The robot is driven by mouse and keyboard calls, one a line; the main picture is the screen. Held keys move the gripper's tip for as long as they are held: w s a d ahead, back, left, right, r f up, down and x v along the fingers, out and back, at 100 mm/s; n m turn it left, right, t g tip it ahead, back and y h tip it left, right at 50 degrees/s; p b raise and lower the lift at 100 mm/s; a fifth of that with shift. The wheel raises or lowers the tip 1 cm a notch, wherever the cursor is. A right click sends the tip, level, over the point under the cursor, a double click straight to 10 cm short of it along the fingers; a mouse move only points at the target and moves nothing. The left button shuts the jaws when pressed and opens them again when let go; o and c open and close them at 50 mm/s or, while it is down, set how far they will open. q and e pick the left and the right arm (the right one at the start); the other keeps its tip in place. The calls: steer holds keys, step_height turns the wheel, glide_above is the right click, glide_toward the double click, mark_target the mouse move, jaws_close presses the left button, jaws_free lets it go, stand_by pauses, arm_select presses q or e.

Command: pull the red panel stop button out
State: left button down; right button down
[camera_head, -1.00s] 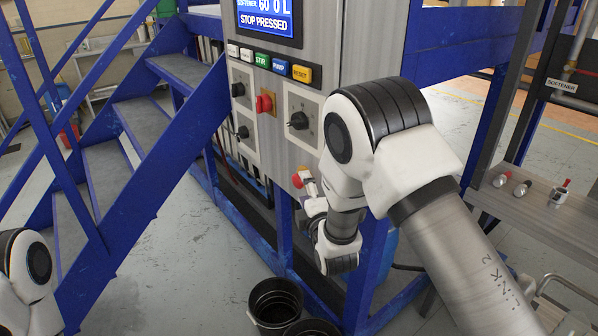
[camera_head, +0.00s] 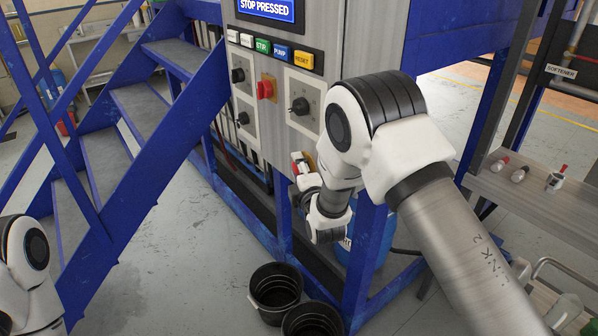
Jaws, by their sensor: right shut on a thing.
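The grey control panel (camera_head: 332,60) has a display (camera_head: 266,8) reading "STOP PRESSED". The red stop button (camera_head: 295,165) is low on the panel, near its bottom edge, and is partly covered by my right gripper (camera_head: 300,164). My right gripper is shut on the button; its fingers are small and partly hidden by my own wrist. My left gripper is out of view; only part of my left arm shows at the left edge.
A red switch (camera_head: 265,89) and black knobs (camera_head: 300,106) sit above the button. Blue stairs (camera_head: 150,120) stand left. Black buckets (camera_head: 275,290) are on the floor below. A shelf (camera_head: 530,205) with small items is at right.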

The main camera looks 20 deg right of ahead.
steer(key=shift+s+a+f, duration=0.2)
steer(key=shift+a, duration=0.3)
steer(key=shift+a+r, duration=0.1)
steer(key=shift+a, duration=0.1)
steer(key=c, duration=0.9)
jaws_free()
steer(key=shift+d, duration=0.15)
steer(key=shift+o, duration=1.3)
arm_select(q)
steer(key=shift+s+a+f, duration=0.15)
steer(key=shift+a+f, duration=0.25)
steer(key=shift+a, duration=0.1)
arm_select(e)
steer(key=s+a, duration=0.1)
steer(key=s, duration=1.1)
steer(key=shift+a, duration=0.15)
